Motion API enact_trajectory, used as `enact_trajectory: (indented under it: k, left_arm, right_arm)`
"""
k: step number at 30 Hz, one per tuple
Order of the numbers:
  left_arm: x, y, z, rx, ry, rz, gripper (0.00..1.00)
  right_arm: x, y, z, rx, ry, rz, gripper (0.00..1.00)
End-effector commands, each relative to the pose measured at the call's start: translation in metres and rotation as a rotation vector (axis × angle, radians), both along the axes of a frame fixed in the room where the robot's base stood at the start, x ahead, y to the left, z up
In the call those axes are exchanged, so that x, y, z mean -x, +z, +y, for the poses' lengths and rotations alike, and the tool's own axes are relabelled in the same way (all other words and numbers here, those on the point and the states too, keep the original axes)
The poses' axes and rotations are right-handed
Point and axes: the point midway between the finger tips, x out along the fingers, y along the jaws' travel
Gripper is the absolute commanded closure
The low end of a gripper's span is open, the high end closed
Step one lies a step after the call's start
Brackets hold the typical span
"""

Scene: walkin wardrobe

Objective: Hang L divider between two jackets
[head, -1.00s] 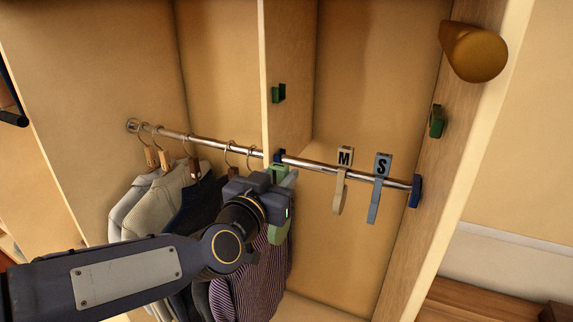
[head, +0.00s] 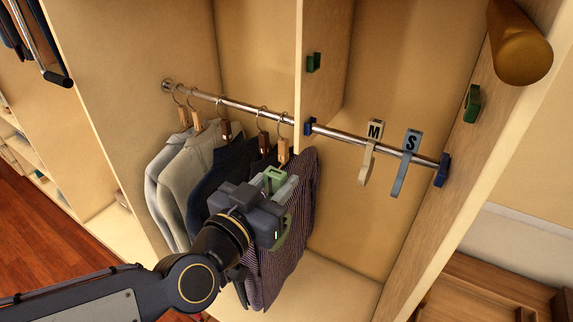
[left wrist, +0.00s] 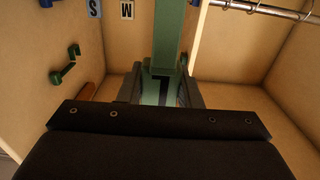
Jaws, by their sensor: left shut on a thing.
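The green L divider (head: 274,177) is held in my left gripper (head: 277,190), which is shut on it. In the left wrist view, the divider (left wrist: 168,40) runs upward from the jaws, with a dark letter on its lower part. In the head view, gripper and divider are in front of the striped purple garment (head: 301,205), below and apart from the metal rod (head: 235,104). On the rod hang two light jackets (head: 186,168) at left, then dark ones (head: 232,160), then the striped garment. My gripper hides part of the dark and striped garments. My right gripper is not in view.
The M divider (head: 371,150) and blue S divider (head: 407,160) hang on the rod right of the upright partition (head: 322,70). Green hooks (head: 314,62) sit on the panels. A round wooden knob (head: 520,45) juts out at upper right.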

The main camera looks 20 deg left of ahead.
Motion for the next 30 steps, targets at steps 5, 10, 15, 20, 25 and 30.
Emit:
enact_trajectory:
  k: [5, 10, 15, 20, 25, 30]
  left_arm:
    - [0.022, 0.001, 0.005, -0.001, 0.004, -0.005, 0.96]
    - [0.042, 0.0, 0.01, 0.0, 0.005, -0.006, 0.96]
    - [0.062, 0.001, 0.014, 0.001, 0.006, -0.007, 0.96]
    - [0.081, 0.001, 0.016, -0.001, 0.006, -0.008, 0.96]
    - [0.1, 0.0, 0.021, -0.001, 0.007, -0.008, 0.96]
    - [0.121, 0.001, 0.025, 0.001, 0.005, -0.009, 0.96]
  right_arm:
    - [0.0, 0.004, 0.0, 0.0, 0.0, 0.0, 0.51]
    - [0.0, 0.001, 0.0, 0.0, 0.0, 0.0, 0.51]
    - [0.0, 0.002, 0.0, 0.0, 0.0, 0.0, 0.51]
    - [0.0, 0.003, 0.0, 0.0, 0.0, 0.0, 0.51]
    - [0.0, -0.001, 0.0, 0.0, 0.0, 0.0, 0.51]
    - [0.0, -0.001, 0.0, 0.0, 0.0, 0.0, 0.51]
